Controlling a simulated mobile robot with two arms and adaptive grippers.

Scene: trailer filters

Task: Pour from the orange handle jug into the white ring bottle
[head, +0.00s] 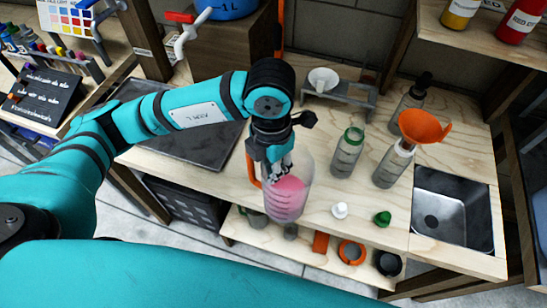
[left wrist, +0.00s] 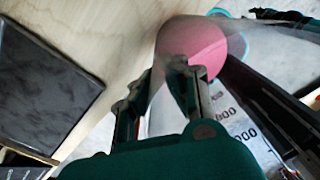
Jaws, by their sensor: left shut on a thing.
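The clear jug (head: 298,172) with the orange handle (head: 251,170) holds pink liquid and looks roughly upright near the counter's front edge. I cannot tell if its base touches the counter. My left gripper (head: 274,172) is shut on the jug at the handle side, partly hiding it. The left wrist view shows the pink liquid (left wrist: 192,50) just beyond my fingers (left wrist: 160,82). A clear bottle (head: 388,168) stands right of the jug; it appears to have a pale ring under the orange funnel (head: 424,128) on its mouth. My right gripper is out of view.
A green-ring bottle (head: 347,153) stands between the jug and the funnel bottle. A black-topped bottle (head: 408,100) and a grey rack (head: 345,96) are behind. A white cap (head: 339,210) and green cap (head: 383,218) lie in front. A sink (head: 452,208) is at right.

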